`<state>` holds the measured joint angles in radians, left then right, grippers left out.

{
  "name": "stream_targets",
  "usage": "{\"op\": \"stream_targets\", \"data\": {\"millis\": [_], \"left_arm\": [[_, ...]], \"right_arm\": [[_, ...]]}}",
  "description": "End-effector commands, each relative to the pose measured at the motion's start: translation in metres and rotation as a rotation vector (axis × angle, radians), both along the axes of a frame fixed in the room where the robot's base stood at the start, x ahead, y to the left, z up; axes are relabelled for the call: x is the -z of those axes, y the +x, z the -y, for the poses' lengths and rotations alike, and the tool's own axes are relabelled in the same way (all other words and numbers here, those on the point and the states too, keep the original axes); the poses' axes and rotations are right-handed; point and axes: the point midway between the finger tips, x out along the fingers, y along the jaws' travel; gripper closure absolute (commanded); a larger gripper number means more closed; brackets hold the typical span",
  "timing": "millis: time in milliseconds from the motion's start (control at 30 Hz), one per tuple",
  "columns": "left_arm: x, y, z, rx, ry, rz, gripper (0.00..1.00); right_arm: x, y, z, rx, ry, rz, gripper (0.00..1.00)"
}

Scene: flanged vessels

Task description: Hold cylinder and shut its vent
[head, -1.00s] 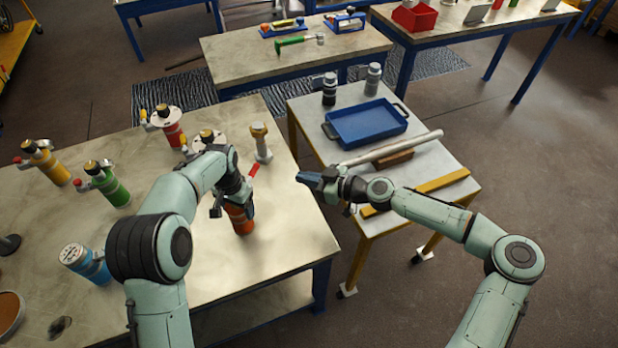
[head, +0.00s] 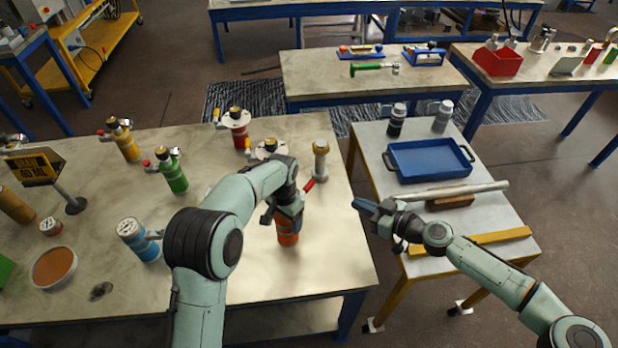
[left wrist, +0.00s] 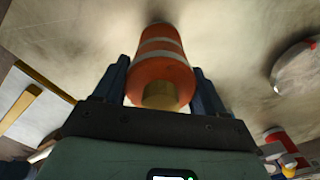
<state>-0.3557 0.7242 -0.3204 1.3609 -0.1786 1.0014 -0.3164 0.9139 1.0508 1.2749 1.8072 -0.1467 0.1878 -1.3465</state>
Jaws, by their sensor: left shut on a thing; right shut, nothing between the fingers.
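An orange cylinder (head: 288,239) with pale bands stands near the right edge of the large table, its upper part hidden by my left gripper (head: 287,219). That gripper is shut on it; in the left wrist view the fingers sit on both sides of the orange cylinder (left wrist: 160,72), with a brass-coloured end facing the camera. A red lever (head: 309,186) shows just above the gripper; I cannot tell whether it is the vent's handle or how it is set. My right gripper (head: 366,208) is shut and empty, to the right of the cylinder, over the gap by the side table.
Yellow (head: 127,145), green (head: 174,176), red (head: 237,133) and blue (head: 142,246) cylinders stand on the large table. A grey flanged post (head: 320,160) is close behind my left gripper. The side table holds a blue tray (head: 430,176) and a grey bar (head: 465,190).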

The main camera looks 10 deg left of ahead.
Motion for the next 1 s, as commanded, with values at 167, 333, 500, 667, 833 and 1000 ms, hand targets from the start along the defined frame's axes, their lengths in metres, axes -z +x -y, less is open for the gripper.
{"op": "stream_targets", "data": {"millis": [167,333,500,667,833,1000], "left_arm": [[0.0008,-0.0004,0.0003,0.001,0.000,-0.002,0.86],[0.0008,-0.0005,0.0003,0.000,0.000,-0.002,0.86],[0.0009,-0.0005,0.0002,0.000,0.000,-0.002,0.86],[0.0009,-0.0005,0.0002,0.000,0.000,-0.002,0.86],[0.0007,-0.0004,0.0001,0.000,0.000,-0.002,0.00],[-0.0004,-0.0001,0.0000,0.000,0.000,0.000,0.00]], "right_arm": [[0.0001,0.0000,0.0000,0.000,0.000,0.000,1.00],[0.0001,0.0000,0.0000,0.000,0.000,0.000,1.00],[0.0001,-0.0001,0.0000,0.000,0.000,0.000,1.00],[0.0001,0.0000,0.0000,0.000,0.000,0.000,1.00],[0.0001,0.0000,0.0000,0.000,0.000,0.000,1.00],[0.0000,0.0000,0.0000,0.000,0.000,0.000,1.00]]}}
